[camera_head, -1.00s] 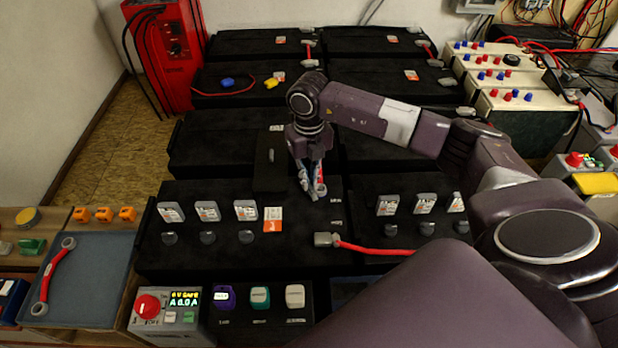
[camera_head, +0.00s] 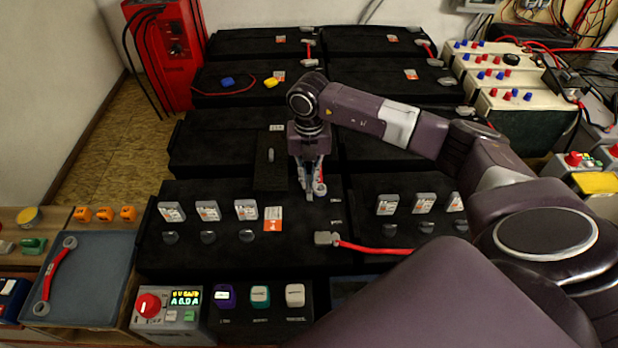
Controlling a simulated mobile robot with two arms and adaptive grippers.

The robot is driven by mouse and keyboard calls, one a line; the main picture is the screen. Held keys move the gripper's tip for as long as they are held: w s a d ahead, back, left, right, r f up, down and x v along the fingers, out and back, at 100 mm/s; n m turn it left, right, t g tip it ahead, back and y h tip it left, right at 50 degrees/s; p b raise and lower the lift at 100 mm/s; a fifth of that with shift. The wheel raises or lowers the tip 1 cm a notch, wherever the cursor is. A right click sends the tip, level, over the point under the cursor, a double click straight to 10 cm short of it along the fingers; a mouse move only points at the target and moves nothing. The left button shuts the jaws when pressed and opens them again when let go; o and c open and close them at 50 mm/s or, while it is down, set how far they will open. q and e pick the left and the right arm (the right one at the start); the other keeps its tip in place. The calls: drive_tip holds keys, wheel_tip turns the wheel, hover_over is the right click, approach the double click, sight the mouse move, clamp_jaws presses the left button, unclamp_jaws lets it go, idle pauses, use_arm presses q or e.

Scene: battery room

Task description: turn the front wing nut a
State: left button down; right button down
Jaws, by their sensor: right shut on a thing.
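My right gripper (camera_head: 310,192) points down over the black battery block (camera_head: 190,262) in the middle of the head view. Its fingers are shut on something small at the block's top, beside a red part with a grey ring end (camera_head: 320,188). The wing nut itself is hidden between the fingers, so I cannot make out its shape. My right arm reaches in from the right. My left gripper is not in view.
A grey terminal with a red cable (camera_head: 375,249) lies just in front of the gripper. Several grey-white caps (camera_head: 246,210) stand on the block. A red charger (camera_head: 168,45) stands at back left.

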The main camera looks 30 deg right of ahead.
sight(309, 182)
drive_tip(key=c, duration=2)
unclamp_jaws()
drive_tip(key=shift+c, duration=0.2)
wheel_tip(309, 182, up, 12)
